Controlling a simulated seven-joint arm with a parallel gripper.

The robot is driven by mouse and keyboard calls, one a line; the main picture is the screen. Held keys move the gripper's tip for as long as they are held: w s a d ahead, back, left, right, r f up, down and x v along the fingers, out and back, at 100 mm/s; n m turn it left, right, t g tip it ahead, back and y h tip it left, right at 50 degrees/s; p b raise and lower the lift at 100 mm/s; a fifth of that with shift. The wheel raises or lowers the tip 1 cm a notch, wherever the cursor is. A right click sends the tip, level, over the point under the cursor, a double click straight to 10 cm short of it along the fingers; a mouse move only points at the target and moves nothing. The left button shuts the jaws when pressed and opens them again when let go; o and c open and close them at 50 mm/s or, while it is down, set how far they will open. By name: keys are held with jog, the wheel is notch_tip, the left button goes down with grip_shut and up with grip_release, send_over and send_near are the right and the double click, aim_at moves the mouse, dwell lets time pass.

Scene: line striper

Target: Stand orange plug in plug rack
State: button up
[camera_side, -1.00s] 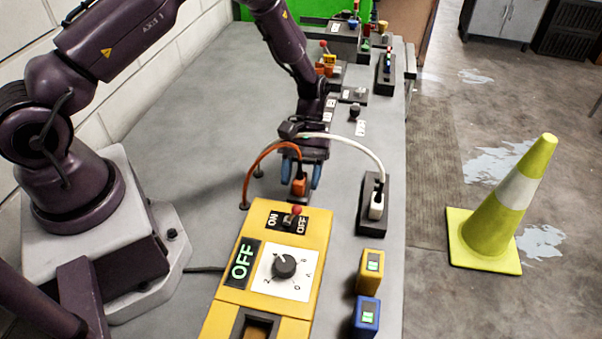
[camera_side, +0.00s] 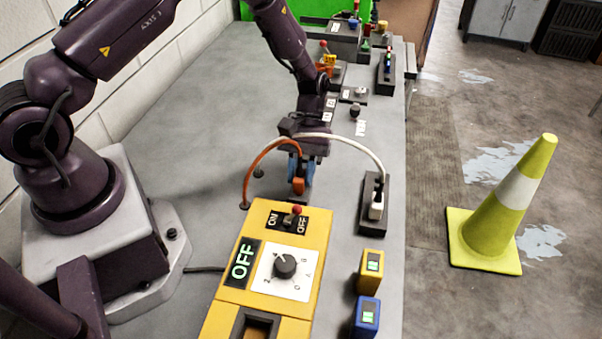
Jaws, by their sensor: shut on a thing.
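The orange plug (camera_side: 299,186) is upright just behind the yellow control box. My gripper (camera_side: 300,176) is shut on it, with its blue fingers on either side. An orange cable (camera_side: 252,172) arches from the plug to a point on the table at the left. I cannot tell whether the plug's lower end touches the dark piece beneath it. A dark block (camera_side: 366,222), which looks like the plug rack, stands to the right of my gripper. A white plug (camera_side: 376,209) stands in it, with a white cable (camera_side: 360,150) arching back past my gripper.
The yellow control box (camera_side: 262,225) with a red-tipped lever, dial and OFF sign is in front of my gripper. A yellow switch box (camera_side: 371,274) and a blue one (camera_side: 366,315) stand at the right edge. Several devices fill the far end. The table's left is clear.

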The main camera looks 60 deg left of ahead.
aim_at(301, 161)
jog(key=shift+r, duration=0.4)
jog(key=shift+r, duration=1.65)
jog(key=shift+d, duration=0.1)
